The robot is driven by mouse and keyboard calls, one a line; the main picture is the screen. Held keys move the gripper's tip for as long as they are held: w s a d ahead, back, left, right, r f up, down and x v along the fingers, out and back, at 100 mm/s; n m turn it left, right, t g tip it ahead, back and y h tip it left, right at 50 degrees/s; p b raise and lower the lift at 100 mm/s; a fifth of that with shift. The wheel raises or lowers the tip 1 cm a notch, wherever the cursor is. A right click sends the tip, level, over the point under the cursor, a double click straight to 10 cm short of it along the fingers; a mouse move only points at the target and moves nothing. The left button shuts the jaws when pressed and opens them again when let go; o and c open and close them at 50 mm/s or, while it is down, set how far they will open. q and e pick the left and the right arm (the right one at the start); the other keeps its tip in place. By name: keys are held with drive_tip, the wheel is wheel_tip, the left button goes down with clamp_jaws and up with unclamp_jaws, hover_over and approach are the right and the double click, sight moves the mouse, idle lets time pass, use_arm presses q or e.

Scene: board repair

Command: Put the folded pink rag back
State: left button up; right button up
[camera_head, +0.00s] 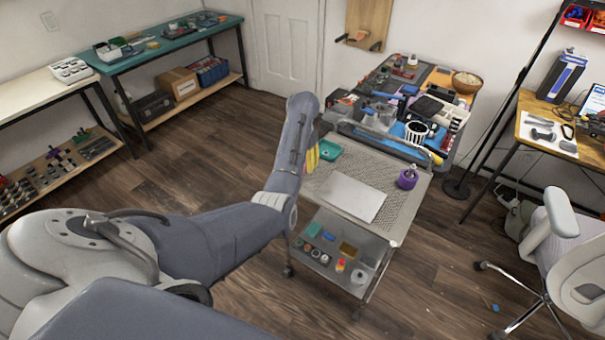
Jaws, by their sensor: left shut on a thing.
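My left arm reaches in from the left and its forearm rises over the left edge of a grey wheeled cart (400,228). My left gripper (322,127) is a small dark shape beyond the forearm, by the cart's back left corner. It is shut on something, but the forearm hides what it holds. I cannot make out the folded pink rag in this view. My right gripper is not in view.
On the cart's top lie a pale flat sheet (352,196), a purple-topped bottle (408,178), a teal tray (328,150) and yellow items (312,158). A crowded workbench (400,105) stands behind. An office chair (560,250) stands right. Floor left is clear.

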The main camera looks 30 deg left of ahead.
use_arm(q)
drive_tip(key=shift+f, duration=2.95)
drive_tip(key=shift+f, duration=0.2)
drive_tip(key=o, duration=1.2)
drive_tip(key=shift+r, duration=0.15)
wheel_tip(320, 180, up, 12)
drive_tip(key=shift+r, duration=0.1)
